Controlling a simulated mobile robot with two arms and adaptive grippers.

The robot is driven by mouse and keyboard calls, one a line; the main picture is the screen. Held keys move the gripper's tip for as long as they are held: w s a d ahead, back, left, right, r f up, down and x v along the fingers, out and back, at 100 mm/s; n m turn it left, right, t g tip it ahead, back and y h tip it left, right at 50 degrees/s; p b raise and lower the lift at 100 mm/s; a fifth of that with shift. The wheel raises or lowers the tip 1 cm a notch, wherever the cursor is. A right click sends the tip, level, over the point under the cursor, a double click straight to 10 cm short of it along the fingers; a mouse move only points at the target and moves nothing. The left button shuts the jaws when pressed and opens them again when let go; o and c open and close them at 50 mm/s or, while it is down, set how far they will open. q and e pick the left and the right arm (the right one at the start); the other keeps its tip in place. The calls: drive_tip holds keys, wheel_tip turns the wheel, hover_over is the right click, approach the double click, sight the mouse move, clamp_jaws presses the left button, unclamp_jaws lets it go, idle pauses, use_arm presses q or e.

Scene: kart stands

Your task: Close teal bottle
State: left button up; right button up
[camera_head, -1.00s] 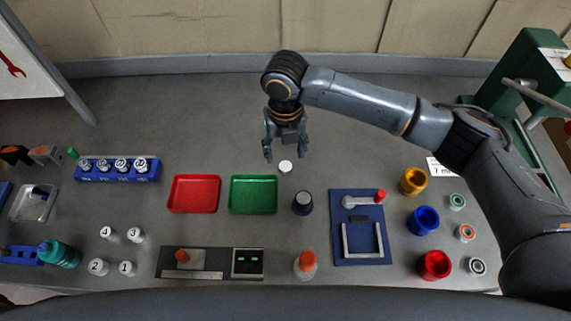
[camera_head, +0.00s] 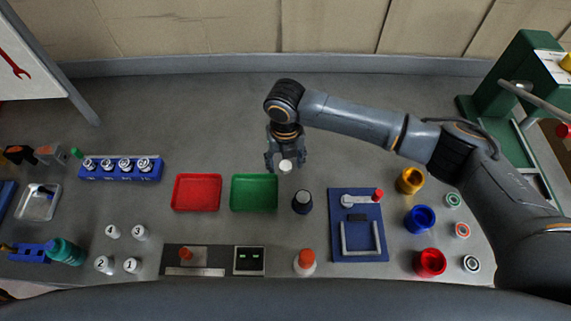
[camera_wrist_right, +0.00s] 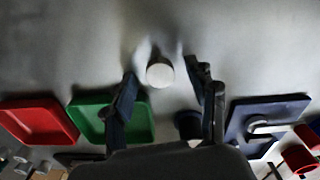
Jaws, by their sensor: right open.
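In the right wrist view the white piece (camera_wrist_right: 160,72) lies between the spread fingers, with a gap on both sides. My left gripper is not in view.
A red tray (camera_head: 196,193), a green tray (camera_head: 254,194) and a dark bottle (camera_head: 302,202) are close in front of the right gripper. A blue board (camera_head: 360,252) with a handle lies to their right. The table behind is clear.

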drive_tip(key=c, duration=0.8)
drive_tip(key=shift+r, duration=0.15)
drive_tip(key=shift+w+r, duration=0.1)
drive_tip(key=shift+r, duration=0.55)
drive_tip(key=shift+s+a+r+b, duration=0.8)
drive_tip(key=shift+s+a+r, duration=0.65)
drive_tip(key=shift+a+r, duration=0.45)
drive_tip(key=shift+s+a+r+b, duration=0.8)
drive_tip(key=shift+s+a+r, duration=0.7)
drive_tip(key=shift+a+r, duration=0.4)
drive_tip(key=shift+s+a+r+b, duration=0.8)
drive_tip(key=shift+s+a+r, duration=0.65)
drive_tip(key=shift+a+r, duration=0.4)
drive_tip(key=shift+d+r, duration=0.1)
drive_tip(key=shift+d, duration=0.05)
